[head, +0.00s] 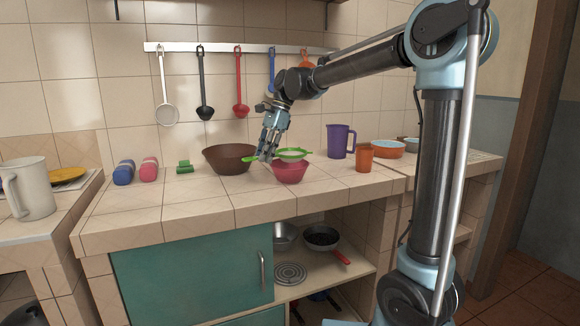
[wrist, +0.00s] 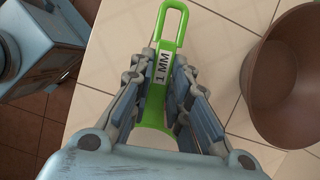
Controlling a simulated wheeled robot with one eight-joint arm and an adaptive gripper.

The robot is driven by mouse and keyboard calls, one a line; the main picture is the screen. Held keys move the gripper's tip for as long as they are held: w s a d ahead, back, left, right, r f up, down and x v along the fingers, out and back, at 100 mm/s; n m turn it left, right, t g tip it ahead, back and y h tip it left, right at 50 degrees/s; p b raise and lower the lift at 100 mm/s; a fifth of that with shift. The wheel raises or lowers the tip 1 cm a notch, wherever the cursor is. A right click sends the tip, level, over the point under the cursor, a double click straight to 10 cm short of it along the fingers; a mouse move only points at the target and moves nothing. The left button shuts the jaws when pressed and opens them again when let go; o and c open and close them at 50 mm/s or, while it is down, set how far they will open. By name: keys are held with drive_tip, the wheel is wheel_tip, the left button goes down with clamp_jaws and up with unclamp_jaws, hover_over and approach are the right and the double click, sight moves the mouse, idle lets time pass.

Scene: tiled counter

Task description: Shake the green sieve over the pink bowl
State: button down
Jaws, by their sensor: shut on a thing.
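The green sieve (head: 294,154) has a round green rim and a flat green handle. It appears just above the pink bowl (head: 289,174), level or nearly so; I cannot tell whether it touches the bowl's rim. My gripper (head: 266,155) is shut on the sieve's handle, left of the bowl. In the wrist view the handle (wrist: 171,45), labelled "1 MM", lies between my fingers and its looped end sticks out past them.
A large brown bowl (head: 229,159) stands close behind and left of my gripper. A purple jug (head: 340,141) and an orange cup (head: 365,157) stand to the right. A green block (head: 185,167) lies left. Utensils hang on the wall rail (head: 222,48). The counter's front is clear.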

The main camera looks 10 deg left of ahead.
drive_tip(key=shift+s+d, duration=0.15)
drive_tip(key=shift+w+a, duration=0.55)
drive_tip(key=shift+w, duration=0.05)
idle(0.7)
drive_tip(key=shift+r, duration=0.15)
drive_tip(key=shift+r, duration=2.35)
